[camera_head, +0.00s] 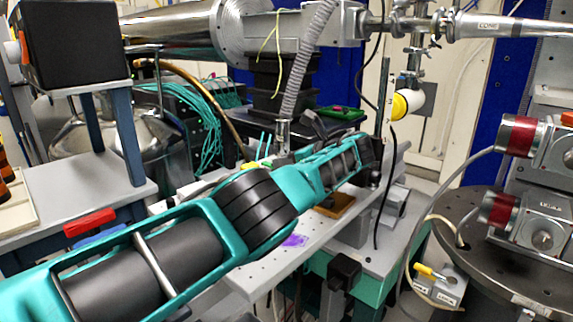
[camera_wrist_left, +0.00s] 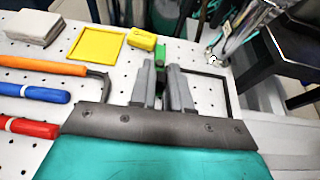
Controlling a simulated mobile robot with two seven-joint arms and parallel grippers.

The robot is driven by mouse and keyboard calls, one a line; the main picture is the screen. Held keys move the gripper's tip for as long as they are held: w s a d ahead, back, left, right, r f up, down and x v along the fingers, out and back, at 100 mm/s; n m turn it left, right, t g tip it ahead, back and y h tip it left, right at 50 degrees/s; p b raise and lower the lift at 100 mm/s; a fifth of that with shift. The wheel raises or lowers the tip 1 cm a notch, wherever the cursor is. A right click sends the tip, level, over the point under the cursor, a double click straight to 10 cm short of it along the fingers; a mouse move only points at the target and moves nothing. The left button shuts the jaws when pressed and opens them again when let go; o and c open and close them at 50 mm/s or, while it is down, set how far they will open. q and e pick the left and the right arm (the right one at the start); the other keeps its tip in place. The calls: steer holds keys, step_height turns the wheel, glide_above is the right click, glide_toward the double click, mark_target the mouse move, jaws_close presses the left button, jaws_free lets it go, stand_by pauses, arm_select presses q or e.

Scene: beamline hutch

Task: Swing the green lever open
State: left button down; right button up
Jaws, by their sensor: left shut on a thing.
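The green lever (camera_wrist_left: 160,53) shows as a small upright green piece in the left wrist view. It stands between the tips of my left gripper (camera_wrist_left: 161,74), whose two grey fingers are closed on it. The fingers hide its lower part. In the head view my teal and black left arm reaches from the lower left to the middle of the picture, over the perforated bench. I cannot make out the fingertips or the lever clearly there. My right gripper is in neither view.
In the left wrist view a yellow block (camera_wrist_left: 142,41) and a yellow tray (camera_wrist_left: 97,44) lie left of the lever. Orange (camera_wrist_left: 42,66), blue (camera_wrist_left: 35,93) and red (camera_wrist_left: 30,127) handled tools lie further left. In the head view a round dark table (camera_head: 500,255) stands right.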

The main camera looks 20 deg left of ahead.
arm_select(q)
steer(key=shift+a+r, duration=0.2)
steer(key=shift+a, duration=0.05)
steer(key=c, duration=1.1)
jaws_free()
steer(key=shift+c, duration=0.2)
steer(key=shift+o, duration=0.3)
steer(key=shift+f, duration=0.1)
steer(key=shift+d+r+p, duration=0.15)
steer(key=shift+r+p, duration=0.3)
steer(key=shift+r, duration=0.05)
step_height(320, 180, up, 19)
steer(key=p, duration=0.7)
steer(key=shift+p, duration=0.35)
steer(key=shift+o, duration=0.2)
steer(key=shift+a+f, duration=0.1)
steer(key=shift+a, duration=0.1)
